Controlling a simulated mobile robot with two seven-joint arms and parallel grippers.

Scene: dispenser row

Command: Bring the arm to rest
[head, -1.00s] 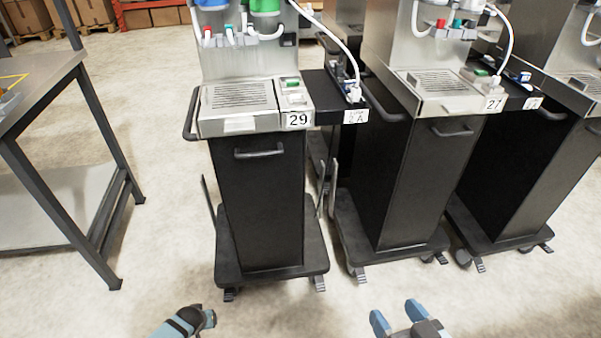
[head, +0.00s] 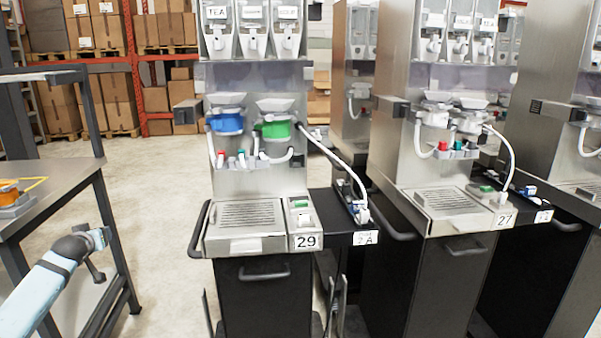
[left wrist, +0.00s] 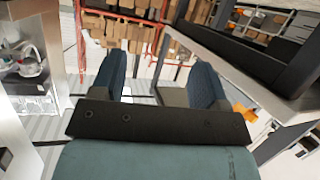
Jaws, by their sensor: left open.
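My left gripper (left wrist: 158,88) shows in the left wrist view with its two blue fingers apart and nothing between them. In the head view my left arm comes in from the lower left, and its gripper end (head: 98,240) is in front of the table's right legs, left of dispenser 29 (head: 245,215) and apart from it. The finger gap is hard to make out there. My right gripper is not in view.
A metal table (head: 75,165) stands at the left with an orange and grey item (head: 12,195) on it. Dispenser 27 (head: 450,205) and another unit stand to the right. Racks of boxes (head: 55,100) are behind. Open floor (head: 155,180) lies between table and dispenser 29.

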